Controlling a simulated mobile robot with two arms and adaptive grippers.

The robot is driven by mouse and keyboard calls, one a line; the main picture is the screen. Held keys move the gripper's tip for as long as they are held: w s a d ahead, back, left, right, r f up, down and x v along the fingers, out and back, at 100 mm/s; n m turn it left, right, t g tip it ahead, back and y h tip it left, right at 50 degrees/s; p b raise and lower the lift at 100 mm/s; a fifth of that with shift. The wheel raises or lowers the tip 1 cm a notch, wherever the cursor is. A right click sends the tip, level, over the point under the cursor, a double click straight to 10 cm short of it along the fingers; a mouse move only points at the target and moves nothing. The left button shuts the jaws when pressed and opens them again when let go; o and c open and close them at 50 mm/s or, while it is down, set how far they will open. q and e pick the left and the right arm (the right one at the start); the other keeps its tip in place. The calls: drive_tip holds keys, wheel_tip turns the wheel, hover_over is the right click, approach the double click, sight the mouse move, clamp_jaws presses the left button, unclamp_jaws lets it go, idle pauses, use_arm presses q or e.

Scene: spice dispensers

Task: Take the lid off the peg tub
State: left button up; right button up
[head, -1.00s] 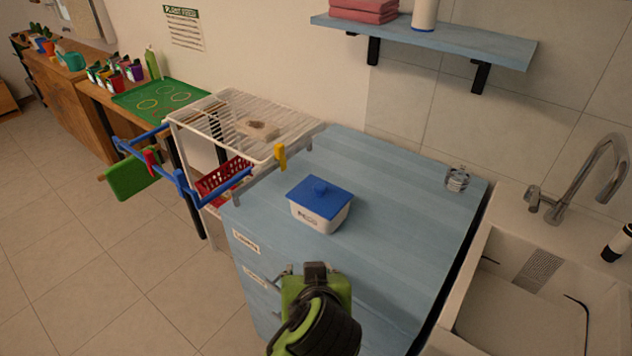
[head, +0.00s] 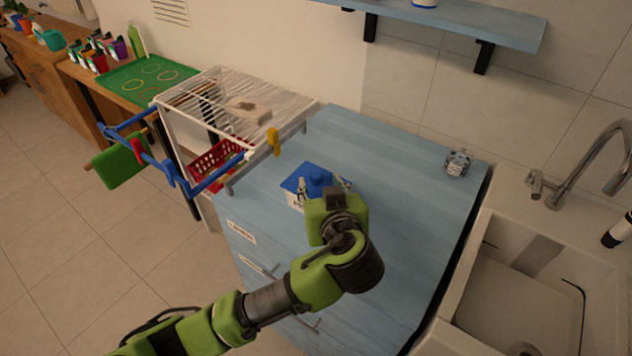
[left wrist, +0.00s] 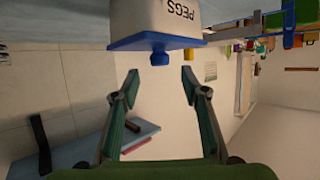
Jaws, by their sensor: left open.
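The white peg tub (head: 294,201) stands on the blue counter, its blue lid (head: 293,183) on top. The lid has a blue knob (head: 315,176), partly behind my gripper in the head view. In the left wrist view the tub (left wrist: 150,15), marked PEGS, appears upside down with its lid (left wrist: 125,43) and knob (left wrist: 159,58). My left gripper (head: 323,184) is at the tub's near right side. Its open fingers (left wrist: 159,77) point at the knob, which lies just beyond the gap between the tips. Nothing is held. My right gripper is out of view.
The blue counter (head: 400,170) is mostly clear, with a small clear glass (head: 457,162) at its back right. A white wire rack (head: 210,90) stands left, with a yellow clip (head: 274,142) near the counter edge. The sink (head: 520,290) is right.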

sight(317, 176)
use_arm(q)
drive_tip(key=p+x, duration=0.1)
drive_tip(key=x, duration=0.3)
drive_tip(key=shift+w+p, duration=0.2)
drive_tip(key=shift+p, duration=0.1)
drive_tip(key=shift+w+a+f, duration=0.1)
drive_tip(key=shift+w+f, duration=0.15)
drive_tip(key=shift+w, duration=0.05)
drive_tip(key=shift+s, duration=0.1)
drive_tip(key=shift+c, duration=0.7)
clamp_jaws()
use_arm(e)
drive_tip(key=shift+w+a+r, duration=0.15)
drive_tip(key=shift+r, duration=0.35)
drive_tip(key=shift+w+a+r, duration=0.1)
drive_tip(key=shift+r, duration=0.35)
use_arm(q)
drive_tip(key=shift+r, duration=0.1)
